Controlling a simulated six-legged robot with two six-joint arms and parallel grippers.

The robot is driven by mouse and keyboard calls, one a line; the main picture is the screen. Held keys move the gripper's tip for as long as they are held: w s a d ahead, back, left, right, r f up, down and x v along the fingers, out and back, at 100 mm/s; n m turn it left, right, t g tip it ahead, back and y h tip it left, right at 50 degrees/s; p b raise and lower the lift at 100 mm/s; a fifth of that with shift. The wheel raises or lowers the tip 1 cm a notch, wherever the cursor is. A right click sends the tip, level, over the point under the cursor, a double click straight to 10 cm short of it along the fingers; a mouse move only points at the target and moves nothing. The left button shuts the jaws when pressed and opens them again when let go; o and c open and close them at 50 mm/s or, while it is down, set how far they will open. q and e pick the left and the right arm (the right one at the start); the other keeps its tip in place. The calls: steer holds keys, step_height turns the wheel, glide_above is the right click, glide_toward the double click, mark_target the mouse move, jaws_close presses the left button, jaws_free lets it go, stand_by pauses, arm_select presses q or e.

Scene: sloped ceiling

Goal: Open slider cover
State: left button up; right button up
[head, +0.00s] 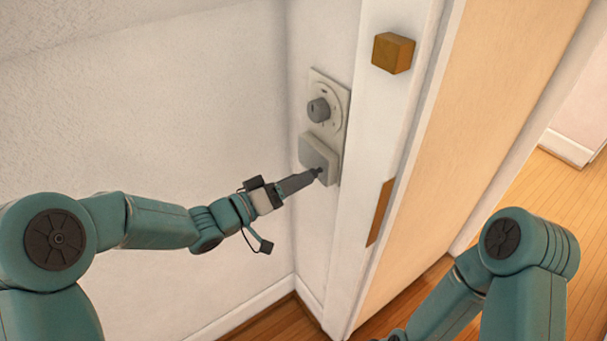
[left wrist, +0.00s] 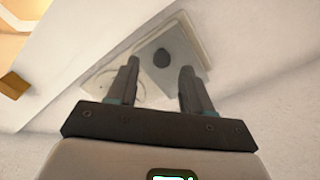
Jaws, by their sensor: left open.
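A pale panel (head: 343,98) is mounted on the wall beside the door frame. Its upper part has a round dial with a grey knob (head: 318,110). Below it is a raised, light grey slider cover (head: 319,151). My left gripper (head: 317,173) has its fingertips at the cover's lower end; I cannot tell whether they touch it. In the left wrist view, the left gripper (left wrist: 158,82) is open, with nothing held between its fingers. Beyond them is a grey square face (left wrist: 170,45) with a dark oval spot. My right gripper is out of view.
A white door frame (head: 385,120) stands right of the panel, with a brownish block (head: 393,53) and a flat brown strip (head: 380,212) on it. A cream door (head: 480,130) is farther right. White wall (head: 150,120) fills the left; wooden floor lies below.

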mark_target(312, 161)
arm_select(q)
steer(key=x, duration=0.2)
steer(key=shift+w+d, duration=0.2)
steer(key=shift+d, duration=0.05)
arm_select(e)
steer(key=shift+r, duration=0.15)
arm_select(q)
steer(key=shift+w, duration=0.1)
jaws_close()
